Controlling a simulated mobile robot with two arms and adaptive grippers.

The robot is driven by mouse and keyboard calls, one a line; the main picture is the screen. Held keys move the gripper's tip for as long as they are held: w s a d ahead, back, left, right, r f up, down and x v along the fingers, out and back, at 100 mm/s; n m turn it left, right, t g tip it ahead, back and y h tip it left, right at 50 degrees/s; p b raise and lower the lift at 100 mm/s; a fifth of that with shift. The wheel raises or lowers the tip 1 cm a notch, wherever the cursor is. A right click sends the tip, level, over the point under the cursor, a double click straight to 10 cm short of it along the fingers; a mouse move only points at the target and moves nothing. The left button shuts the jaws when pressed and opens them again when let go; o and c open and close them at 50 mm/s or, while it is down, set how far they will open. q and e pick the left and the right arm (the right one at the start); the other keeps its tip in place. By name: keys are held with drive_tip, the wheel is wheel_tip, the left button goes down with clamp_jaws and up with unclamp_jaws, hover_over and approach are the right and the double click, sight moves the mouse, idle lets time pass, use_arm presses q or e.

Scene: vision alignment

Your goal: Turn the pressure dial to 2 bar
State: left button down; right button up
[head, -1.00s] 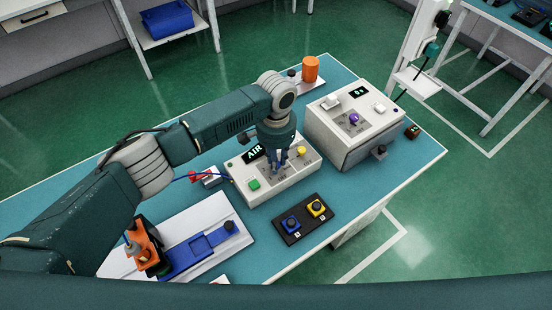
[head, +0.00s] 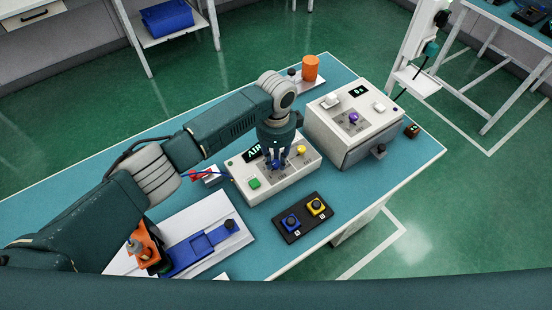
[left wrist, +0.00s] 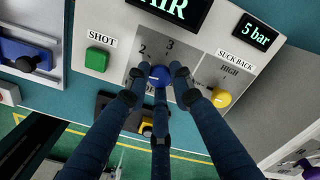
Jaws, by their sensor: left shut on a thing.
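The blue pressure dial (left wrist: 160,76) sits on the light AIR box (head: 284,181), under my left gripper. In the left wrist view, the scale marks 2 and 3 show above the dial; other marks and the dial's pointer are hidden or unclear. The pressure display (left wrist: 255,31) reads 5 bar. My left gripper (left wrist: 160,80) points down at the panel, its three dark fingers shut around the dial. In the head view, the left gripper (head: 276,162) covers most of the dial. My right gripper is not in view.
On the same panel are a green SHOT button (left wrist: 97,59) and a yellow SUCK BACK knob (left wrist: 221,98). A black plate (head: 304,220) with blue and yellow buttons lies in front. A larger white machine (head: 365,120) stands to the right. A blue fixture (head: 200,245) lies at front left.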

sight(276, 162)
use_arm(q)
drive_tip(key=m, duration=0.3)
drive_tip(key=shift+w+r+m, duration=0.1)
drive_tip(key=shift+m, duration=0.3)
drive_tip(key=shift+m+b, duration=0.3)
drive_tip(key=shift+m, duration=1.5)
drive_tip(key=c, duration=1.5)
unclamp_jaws()
wheel_tip(276, 162, up, 12)
